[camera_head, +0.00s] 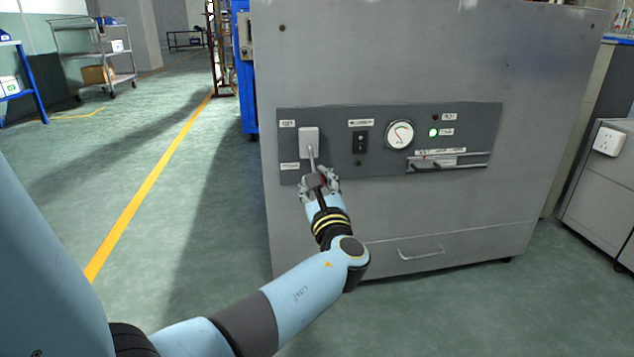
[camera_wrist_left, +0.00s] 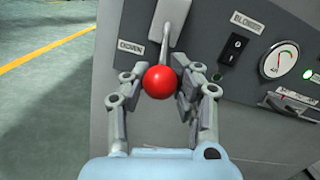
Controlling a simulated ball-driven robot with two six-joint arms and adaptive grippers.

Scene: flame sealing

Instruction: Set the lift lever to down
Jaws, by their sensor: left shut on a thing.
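The lift lever has a pale mounting plate (camera_head: 309,137) at the left end of the dark control panel, and a thin stem running downward from it. Its red ball knob (camera_wrist_left: 168,82) sits between the fingers of my left gripper (camera_head: 320,181) and is mostly hidden by them in the head view. My left gripper is shut on the knob, as the left wrist view (camera_wrist_left: 165,90) also shows. The stem points down, beside the lower label (camera_wrist_left: 131,47). My right gripper is not in view.
Right of the lever are a black rocker switch (camera_head: 360,142), a round gauge (camera_head: 399,135), a lit green lamp (camera_head: 433,133) and a slotted slider (camera_head: 447,162). A drawer handle (camera_head: 421,253) is lower on the grey cabinet (camera_head: 430,50).

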